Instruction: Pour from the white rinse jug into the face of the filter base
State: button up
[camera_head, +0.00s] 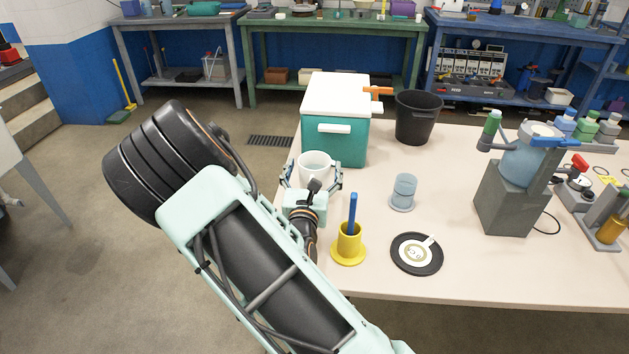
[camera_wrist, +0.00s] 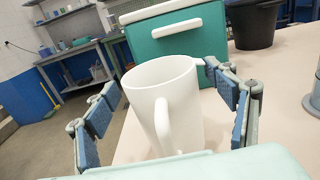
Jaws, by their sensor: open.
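The white rinse jug (camera_head: 315,162) stands upright near the left edge of the table, in front of the teal cooler. My gripper (camera_head: 313,173) is open, with one finger on each side of the jug. In the wrist view a gap shows between the jug and the blue pads of my gripper (camera_wrist: 168,100). A black round disc with a white, marked face (camera_head: 430,265) lies flat near the table's front edge; it looks like the filter base.
The teal cooler (camera_head: 342,145) with white lid and a black bucket (camera_head: 417,120) stand behind. A yellow holder with a blue stick (camera_head: 348,246) and a blue-grey flanged cylinder (camera_head: 404,190) stand between jug and disc. A grey block (camera_head: 505,205) is at right.

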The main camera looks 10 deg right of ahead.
jog(key=shift+w+d, duration=0.2)
jog(key=shift+w, duration=0.35)
jog(key=c, duration=1.4)
jog(key=shift+r, duration=0.1)
jog(key=shift+c, duration=0.2)
